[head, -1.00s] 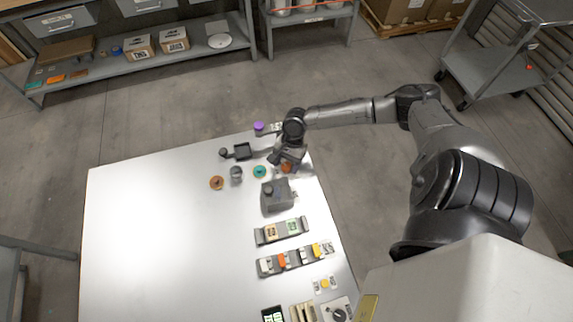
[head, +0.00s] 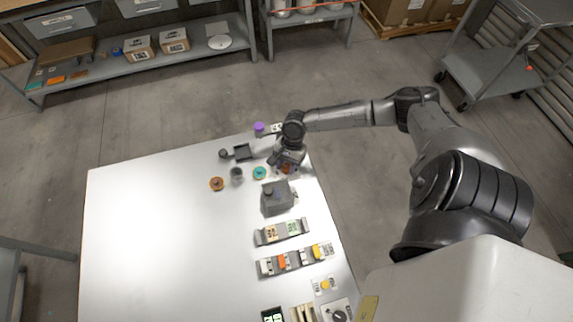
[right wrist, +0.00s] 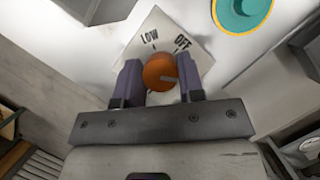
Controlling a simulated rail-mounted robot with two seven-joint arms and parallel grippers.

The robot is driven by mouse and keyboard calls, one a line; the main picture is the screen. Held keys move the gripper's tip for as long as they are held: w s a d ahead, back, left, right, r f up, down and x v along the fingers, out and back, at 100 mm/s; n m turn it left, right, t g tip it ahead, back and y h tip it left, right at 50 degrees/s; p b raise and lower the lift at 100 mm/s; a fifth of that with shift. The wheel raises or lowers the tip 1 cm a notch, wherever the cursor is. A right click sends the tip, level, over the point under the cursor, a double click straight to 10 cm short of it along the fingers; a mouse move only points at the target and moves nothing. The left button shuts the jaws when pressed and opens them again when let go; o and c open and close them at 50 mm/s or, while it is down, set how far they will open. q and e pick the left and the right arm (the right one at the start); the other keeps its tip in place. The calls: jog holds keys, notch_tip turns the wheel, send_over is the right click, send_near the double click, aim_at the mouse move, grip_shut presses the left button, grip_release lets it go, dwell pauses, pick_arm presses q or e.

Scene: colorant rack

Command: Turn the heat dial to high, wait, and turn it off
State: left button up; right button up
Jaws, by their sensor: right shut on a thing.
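The heat dial is an orange-brown round knob (right wrist: 160,73) on a white plate (right wrist: 150,24) with the words LOW and OFF readable. Any other label on the plate is hidden or out of view. A pale mark on the knob points toward the right of the right wrist view. My right gripper (right wrist: 160,84) is shut on the knob, one dark finger on each side. In the head view my right gripper (head: 287,165) is at the far right corner of the table and mostly covers the dial. My left gripper is not in view.
A teal round piece (right wrist: 243,12) lies beside the plate. On the white table (head: 150,230) are a grey block (head: 277,198), an orange disc (head: 217,184), a grey cylinder (head: 237,174) and a small black tray (head: 242,152). The table's left half is clear.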

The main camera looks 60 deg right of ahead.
jog(key=shift+r+n+p, duration=0.2)
jog(key=shift+n+p, duration=0.3)
jog(key=shift+p, duration=0.35)
jog(key=n+g+p, duration=0.1)
jog(key=n+p, duration=0.2)
jog(key=shift+g, duration=0.4)
jog(key=n+g+h+p, duration=0.1)
jog(key=n+p, duration=0.2)
jog(key=n, duration=0.1)
jog(key=shift+w+n, duration=0.1)
jog(key=shift+n, duration=0.2)
jog(key=shift+f+n+g+h+p, duration=0.1)
jog(key=shift+n+g+h+p, duration=0.35)
jog(key=shift+n+p, duration=0.55)
jog(key=shift+n, duration=0.5)
jog(key=shift+f, duration=0.1)
jog(key=o, duration=0.9)
